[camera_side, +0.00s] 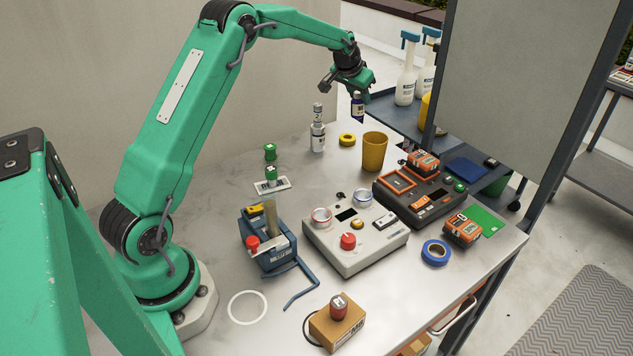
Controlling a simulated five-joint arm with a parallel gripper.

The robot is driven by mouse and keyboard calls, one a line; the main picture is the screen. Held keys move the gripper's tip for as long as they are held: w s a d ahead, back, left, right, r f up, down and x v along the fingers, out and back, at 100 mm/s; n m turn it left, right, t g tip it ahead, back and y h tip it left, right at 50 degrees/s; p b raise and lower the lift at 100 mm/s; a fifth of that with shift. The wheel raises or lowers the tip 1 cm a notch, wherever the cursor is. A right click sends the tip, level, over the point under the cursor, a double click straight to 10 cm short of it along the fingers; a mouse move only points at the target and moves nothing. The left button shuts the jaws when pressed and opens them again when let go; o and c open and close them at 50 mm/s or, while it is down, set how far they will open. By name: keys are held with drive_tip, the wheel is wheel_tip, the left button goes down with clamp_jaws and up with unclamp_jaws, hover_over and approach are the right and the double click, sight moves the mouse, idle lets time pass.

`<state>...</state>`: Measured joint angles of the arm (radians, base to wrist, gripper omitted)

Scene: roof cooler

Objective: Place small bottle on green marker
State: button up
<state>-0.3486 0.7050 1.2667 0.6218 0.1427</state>
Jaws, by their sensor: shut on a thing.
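The bottle hangs roughly upright below the jaws, clear of the tabletop. A flat green marker (487,217) lies near the table's right corner. An orange and black battery-like block (462,231) stands at its left edge and hides part of it from this view. The rest of the green marker is bare.
A yellow cup (375,151), a yellow tape roll (347,140) and a stacked grey-white bottle (317,138) stand below the gripper. A dark charger (420,195), a grey console (355,240) and a blue tape roll (435,252) crowd the middle. A grey panel (525,70) rises behind the right side.

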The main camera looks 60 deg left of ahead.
drive_tip(key=shift+r, duration=0.15)
wheel_tip(320, 180, up, 6)
drive_tip(key=shift+f, duration=0.2)
drive_tip(key=shift+s+a+r, duration=0.15)
drive_tip(key=shift+a+r, duration=0.05)
drive_tip(key=shift+r, duration=0.1)
drive_tip(key=s+a+n+y, duration=0.1)
drive_tip(key=s+a, duration=0.5)
drive_tip(key=s, duration=0.4)
drive_tip(key=n, duration=0.1)
hover_over(271, 147)
wheel_tip(271, 147, down, 4)
drive_tip(key=shift+g+y, duration=0.4)
drive_tip(key=shift+w+f, duration=0.1)
drive_tip(key=shift+f, duration=4.55)
drive_tip(key=shift+f, duration=0.1)
